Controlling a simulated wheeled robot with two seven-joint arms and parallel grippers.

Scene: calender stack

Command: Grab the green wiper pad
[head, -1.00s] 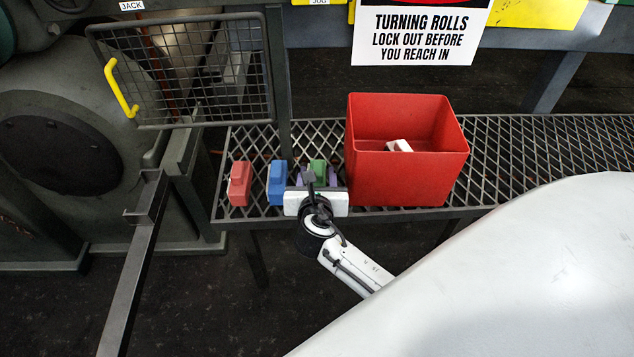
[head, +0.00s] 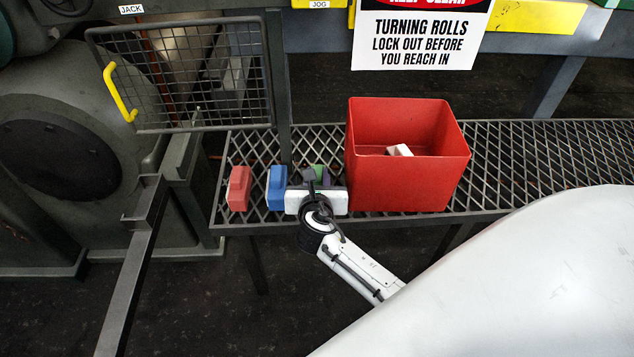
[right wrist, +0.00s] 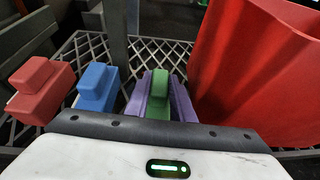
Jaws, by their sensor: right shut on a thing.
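The green wiper pad (right wrist: 159,95) stands on the mesh shelf, between the two purple fingers of my right gripper (right wrist: 160,98) in the right wrist view. The fingers are shut on its sides. In the head view the pad (head: 319,172) is partly hidden behind my right gripper (head: 317,177) and its white wrist. My left gripper is in neither view.
A blue pad (head: 277,187) and a red pad (head: 239,188) stand in a row to the left on the mesh shelf (head: 540,160). A red bin (head: 405,185) with a white item inside stands close on the right. A wire guard (head: 190,75) hangs behind at the left.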

